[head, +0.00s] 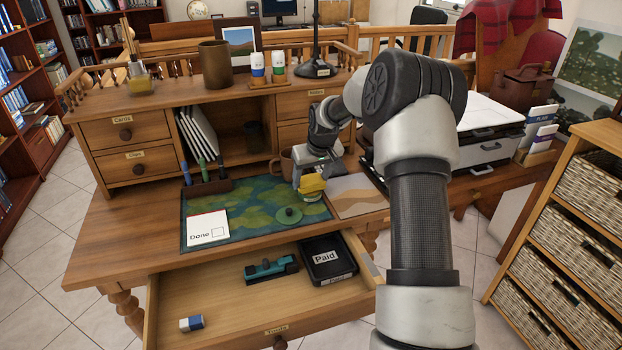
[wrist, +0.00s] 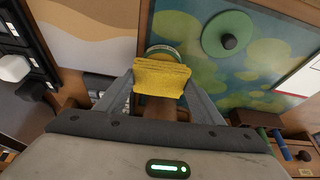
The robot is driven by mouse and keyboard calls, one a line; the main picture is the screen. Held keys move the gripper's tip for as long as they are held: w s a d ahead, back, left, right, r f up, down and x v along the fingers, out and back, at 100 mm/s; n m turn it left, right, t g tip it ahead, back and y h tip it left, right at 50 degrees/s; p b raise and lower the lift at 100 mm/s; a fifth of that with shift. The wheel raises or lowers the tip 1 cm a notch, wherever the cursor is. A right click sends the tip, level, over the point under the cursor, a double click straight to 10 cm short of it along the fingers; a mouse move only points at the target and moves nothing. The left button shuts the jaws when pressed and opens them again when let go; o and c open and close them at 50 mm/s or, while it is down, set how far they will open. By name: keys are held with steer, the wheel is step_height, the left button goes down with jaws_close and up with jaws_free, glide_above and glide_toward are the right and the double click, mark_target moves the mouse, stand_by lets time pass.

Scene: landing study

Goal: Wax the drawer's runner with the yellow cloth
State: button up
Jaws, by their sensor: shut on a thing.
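My gripper (head: 308,177) is shut on the yellow cloth (head: 312,186), over the desk mat. The folded cloth (wrist: 162,77) also shows between the fingers in the wrist view. A small round tin (head: 309,197) is just below the cloth, partly hidden by it; I cannot tell whether they touch. A green lid with a dark knob (head: 289,215) lies on the mat nearby. The drawer (head: 230,311) is pulled out below the desk top. A grey strip (head: 372,267) shows along its right side, partly hidden by my arm; I cannot tell if it is the runner.
The drawer holds a black "Paid" tray (head: 328,262), a teal tool (head: 271,269) and an eraser (head: 191,323). On the desk are a green map-like mat (head: 245,205), a "Done" card (head: 207,229), a pen holder (head: 207,187) and a brown mug (head: 285,165). A printer (head: 490,150) stands right.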

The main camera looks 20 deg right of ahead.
mark_target(311, 181)
steer(key=shift+f, duration=0.5)
stand_by(1.1)
steer(key=shift+r+p, duration=2.25)
steer(key=shift+r, duration=1.35)
